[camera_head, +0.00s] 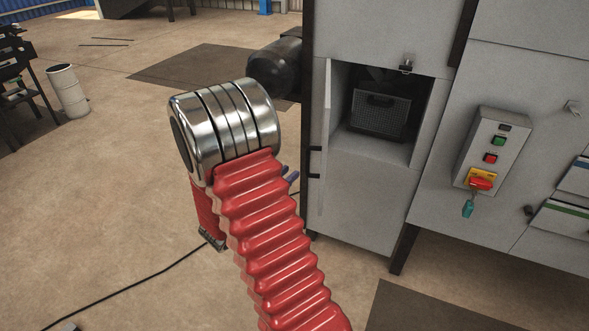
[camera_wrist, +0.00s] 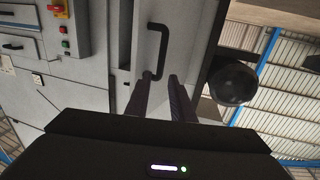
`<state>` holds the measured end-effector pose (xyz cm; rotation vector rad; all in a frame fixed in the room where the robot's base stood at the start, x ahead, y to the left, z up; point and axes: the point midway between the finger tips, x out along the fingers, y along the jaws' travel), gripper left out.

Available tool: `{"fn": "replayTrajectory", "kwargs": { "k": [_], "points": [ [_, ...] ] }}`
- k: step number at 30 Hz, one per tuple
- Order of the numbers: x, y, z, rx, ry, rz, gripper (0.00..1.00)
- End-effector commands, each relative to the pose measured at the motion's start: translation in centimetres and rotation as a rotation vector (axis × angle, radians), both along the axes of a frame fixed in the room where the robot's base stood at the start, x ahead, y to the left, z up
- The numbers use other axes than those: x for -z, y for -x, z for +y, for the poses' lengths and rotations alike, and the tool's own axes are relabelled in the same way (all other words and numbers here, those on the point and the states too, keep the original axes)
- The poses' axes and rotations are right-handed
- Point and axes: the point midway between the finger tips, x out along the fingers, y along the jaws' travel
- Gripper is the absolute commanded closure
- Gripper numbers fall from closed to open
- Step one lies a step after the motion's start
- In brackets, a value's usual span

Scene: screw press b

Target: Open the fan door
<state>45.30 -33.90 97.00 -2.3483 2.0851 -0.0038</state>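The fan door (camera_head: 325,145) stands swung out from the left side of an open cabinet compartment (camera_head: 375,155), seen nearly edge-on in the head view. Its outer face (camera_wrist: 187,40) shows in the wrist view with a black bar handle (camera_wrist: 164,48). My gripper (camera_wrist: 158,82) has two dark fingers spread apart, with one end of the handle close to the left fingertip. I cannot tell if they touch. In the head view the fingertips (camera_head: 291,175) show just left of the door, mostly hidden behind my arm.
A dark grilled box (camera_head: 382,110) sits inside the compartment. A black cylindrical housing (camera_head: 276,68) juts out left of the cabinet, close to my arm; it also shows in the wrist view (camera_wrist: 233,83). A control box (camera_head: 493,150) is on the right. Floor at left is mostly clear.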

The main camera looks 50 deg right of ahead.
Motion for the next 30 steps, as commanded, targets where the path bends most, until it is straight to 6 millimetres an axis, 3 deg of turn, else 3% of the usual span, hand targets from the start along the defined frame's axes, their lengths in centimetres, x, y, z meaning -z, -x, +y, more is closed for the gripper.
{"fn": "replayTrajectory", "kwargs": {
  "k": [3,9,30],
  "points": [
    [0.0,0.0,1.4,-0.002,0.0,-0.001,0.78],
    [0.0,0.2,2.5,-0.001,0.001,-0.001,0.78],
    [0.6,0.0,2.5,-0.009,-0.023,-0.008,0.78]
  ]
}}
